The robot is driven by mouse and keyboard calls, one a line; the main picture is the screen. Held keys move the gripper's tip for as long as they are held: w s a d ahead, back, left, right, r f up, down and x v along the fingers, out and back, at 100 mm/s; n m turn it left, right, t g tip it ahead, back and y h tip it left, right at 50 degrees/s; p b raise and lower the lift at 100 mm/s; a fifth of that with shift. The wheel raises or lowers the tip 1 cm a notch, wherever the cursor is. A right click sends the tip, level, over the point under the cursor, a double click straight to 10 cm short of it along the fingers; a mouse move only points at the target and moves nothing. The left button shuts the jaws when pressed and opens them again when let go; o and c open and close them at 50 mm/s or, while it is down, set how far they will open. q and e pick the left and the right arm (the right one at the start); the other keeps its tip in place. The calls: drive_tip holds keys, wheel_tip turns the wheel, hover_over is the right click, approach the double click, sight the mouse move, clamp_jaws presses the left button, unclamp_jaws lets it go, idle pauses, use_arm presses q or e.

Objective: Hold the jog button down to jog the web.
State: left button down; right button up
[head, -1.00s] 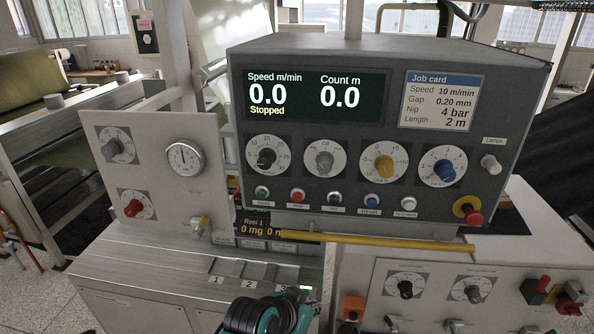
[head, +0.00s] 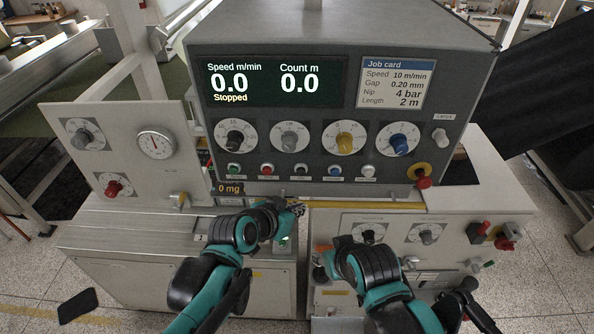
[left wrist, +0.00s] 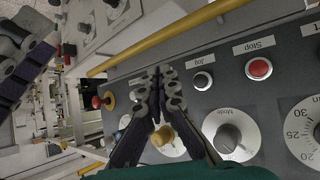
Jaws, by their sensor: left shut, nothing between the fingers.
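The black jog button (head: 301,170) sits in the button row on the grey console, between the red stop button (head: 267,169) and a blue button (head: 334,170). It also shows, labelled Jog, in the left wrist view (left wrist: 203,81). My left gripper (head: 299,209) is shut and empty, below the button row in the head view. In the left wrist view its fingertips (left wrist: 158,72) lie beside the jog button, apart from it. My right arm (head: 360,268) is at the lower middle; its fingers are too unclear to read. The display (head: 270,82) reads speed 0.0, count 0.0, Stopped.
A yellow bar (head: 380,205) runs along the console's lower front. A red knob on a yellow base (head: 422,176) stands right of the buttons. Dials, including a yellow one (head: 344,137), sit above them. A lower panel with levers (head: 478,232) lies at right.

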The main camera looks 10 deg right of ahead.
sight(301, 172)
use_arm(q)
drive_tip(key=w+d+b, duration=0.2)
drive_tip(key=w, duration=0.6)
drive_tip(key=shift+w+d, duration=0.25)
drive_tip(key=shift+w, duration=0.05)
drive_tip(key=shift+w, duration=0.1)
idle(1.3)
drive_tip(key=shift+w+d, duration=0.1)
drive_tip(key=shift+w, duration=0.2)
